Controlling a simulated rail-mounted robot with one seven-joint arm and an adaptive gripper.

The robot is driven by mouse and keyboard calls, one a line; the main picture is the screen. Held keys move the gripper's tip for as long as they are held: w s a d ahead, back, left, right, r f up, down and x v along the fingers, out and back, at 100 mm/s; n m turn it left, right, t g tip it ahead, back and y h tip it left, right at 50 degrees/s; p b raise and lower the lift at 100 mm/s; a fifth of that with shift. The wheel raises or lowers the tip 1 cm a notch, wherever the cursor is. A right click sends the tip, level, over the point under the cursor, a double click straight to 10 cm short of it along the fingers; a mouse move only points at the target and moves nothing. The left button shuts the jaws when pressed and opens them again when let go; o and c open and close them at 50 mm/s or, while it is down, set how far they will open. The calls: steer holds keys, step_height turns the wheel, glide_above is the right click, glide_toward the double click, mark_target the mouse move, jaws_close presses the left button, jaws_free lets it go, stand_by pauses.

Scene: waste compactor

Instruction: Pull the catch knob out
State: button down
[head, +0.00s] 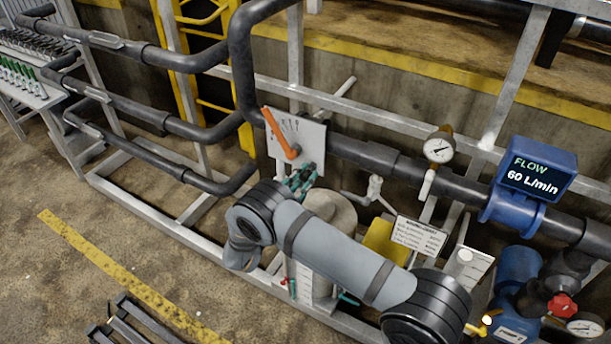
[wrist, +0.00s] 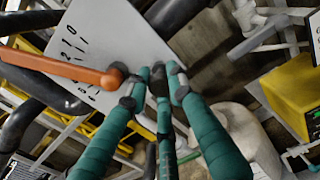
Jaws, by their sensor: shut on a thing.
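The grey-white plate (head: 311,138) with scale marks stands upright on the pipe frame; it fills the upper middle of the wrist view (wrist: 120,30). An orange lever (head: 278,130) is mounted on it and runs left in the wrist view (wrist: 60,67). My gripper (head: 309,168) is at the plate's lower part, below the lever's pivot. Its teal fingers (wrist: 157,78) converge at the plate in the wrist view, shut on the small dark catch knob (wrist: 158,75). The fingertips hide most of the knob, and I cannot tell how far out it sits.
Dark pipes (head: 190,130) run beside and behind the plate. A pressure gauge (head: 438,148) and a blue flow meter (head: 535,175) reading 60 L/min are to the right. A pale round tank (head: 335,212) and a yellow box (head: 383,243) stand below. The floor at left is mostly clear.

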steer(key=c, duration=1.5)
jaws_free()
steer(key=shift+c, duration=0.2)
steer(key=v, duration=1.2)
